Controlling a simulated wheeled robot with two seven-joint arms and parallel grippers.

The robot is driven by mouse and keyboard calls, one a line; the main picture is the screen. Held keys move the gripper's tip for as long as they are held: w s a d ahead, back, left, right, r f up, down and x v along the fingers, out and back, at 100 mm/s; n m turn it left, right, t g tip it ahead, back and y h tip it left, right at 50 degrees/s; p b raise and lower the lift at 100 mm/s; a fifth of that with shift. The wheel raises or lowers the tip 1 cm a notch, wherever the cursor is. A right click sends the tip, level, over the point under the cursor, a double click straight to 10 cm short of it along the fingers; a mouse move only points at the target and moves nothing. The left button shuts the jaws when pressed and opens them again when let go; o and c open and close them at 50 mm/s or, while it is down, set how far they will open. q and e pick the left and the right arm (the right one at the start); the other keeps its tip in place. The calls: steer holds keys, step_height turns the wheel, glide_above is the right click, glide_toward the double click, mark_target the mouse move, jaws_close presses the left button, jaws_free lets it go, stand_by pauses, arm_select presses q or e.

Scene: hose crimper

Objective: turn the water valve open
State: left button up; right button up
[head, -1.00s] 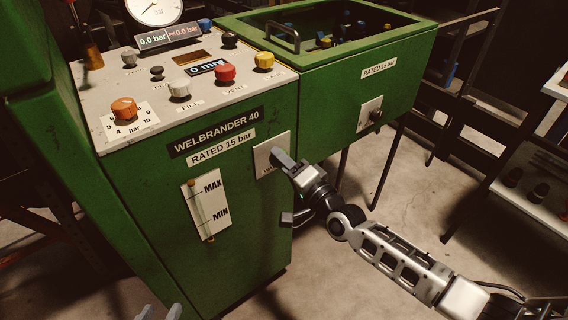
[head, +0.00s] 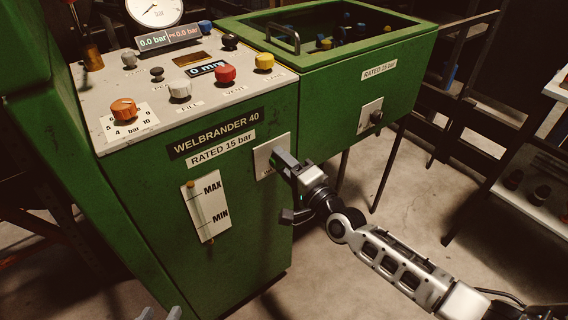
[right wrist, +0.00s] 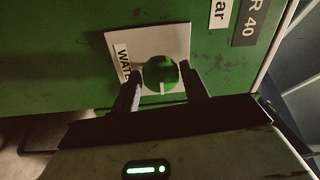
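The water valve is a round green knob (right wrist: 160,75) with a white mark on its lower part. It sits on a pale plate (right wrist: 178,38) whose label is partly covered, reading "WATE". My right gripper (right wrist: 160,72) has one finger on each side of the knob, with narrow gaps seeming to show; I cannot tell whether either finger touches. In the head view my right gripper (head: 283,160) is at the plate (head: 268,150) on the green machine's front and hides the knob.
The machine's top panel (head: 150,100) carries several coloured knobs and a gauge (head: 156,10); displays read 0.0 bar and 0 mm. A level gauge (head: 207,210) is left of the valve. A green tank (head: 340,90) with another knob (head: 376,117) stands right.

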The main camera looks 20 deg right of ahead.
steer(key=shift+o, duration=0.9)
arm_select(q)
steer(key=shift+f, duration=0.1)
steer(key=shift+r+p, duration=0.2)
steer(key=shift+p, duration=0.1)
arm_select(e)
steer(key=v, duration=1.6)
steer(key=shift+a, duration=0.1)
arm_select(q)
steer(key=r+p, duration=0.1)
steer(key=p, duration=0.2)
steer(key=r+g+p, duration=0.1)
steer(key=p, duration=0.3)
steer(key=shift+a+r+y, duration=0.3)
steer(key=shift+a+r, duration=0.05)
steer(key=shift+r, duration=0.05)
arm_select(e)
steer(key=s+a+f+n+g+h, duration=0.1)
steer(key=s+a+n+g+h, duration=0.2)
steer(key=n, duration=1.1)
steer(key=s+a+g, duration=0.3)
steer(key=s+a, duration=0.1)
steer(key=s, duration=0.2)
steer(key=shift+a+n+g, duration=0.15)
steer(key=shift+n+g, duration=0.15)
steer(key=shift+g, duration=0.1)
